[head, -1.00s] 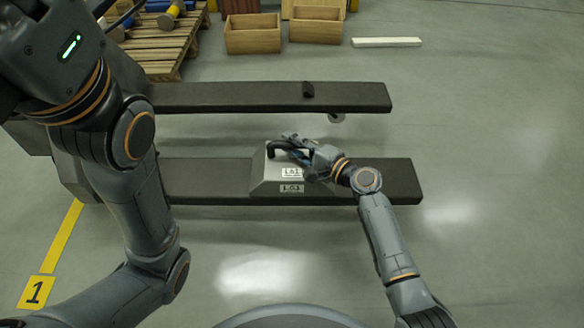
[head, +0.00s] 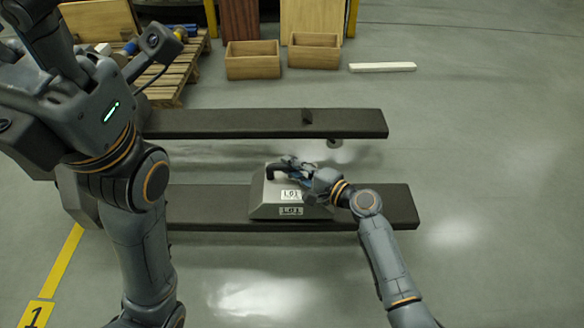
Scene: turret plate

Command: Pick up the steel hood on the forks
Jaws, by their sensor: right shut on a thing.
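The steel hood (head: 265,198) is a grey, slope-sided block with a dark handle on top and white labels marked L01. It rests on the near fork (head: 385,205) in the head view. My right gripper (head: 284,168) is at the top of the hood, shut on its handle; the fingers partly hide the handle.
Two wooden boxes (head: 252,68) (head: 315,58) and a white bar (head: 382,67) lie on the floor at the back. A wooden pallet (head: 165,88) with tools stands back left. A yellow line and number plate (head: 37,314) mark the floor at left. The floor at right is clear.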

